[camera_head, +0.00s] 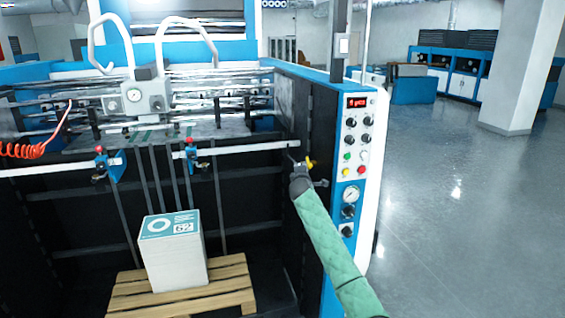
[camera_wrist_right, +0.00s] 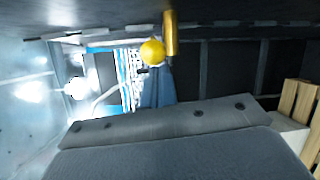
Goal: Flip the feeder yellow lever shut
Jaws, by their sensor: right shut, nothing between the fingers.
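The feeder's yellow lever (camera_head: 310,163) shows as a small yellow tip on the inner side of the machine's right side wall, just left of the control panel. In the right wrist view the lever appears as a yellow ball (camera_wrist_right: 152,52) beside a golden rod (camera_wrist_right: 170,33), above the gripper body. My right gripper (camera_head: 295,161) is shut and empty, close to the lever at its left; whether they touch I cannot tell. It partly hides the lever's base in the head view. My left gripper is not in view.
The control panel (camera_head: 357,150) with knobs and buttons stands right of the lever. A paper stack (camera_head: 178,262) sits on a wooden pallet (camera_head: 232,280) inside the feeder. A metal crossbar (camera_head: 240,150) with blue clamps runs left of the lever. Open floor (camera_head: 460,220) lies at right.

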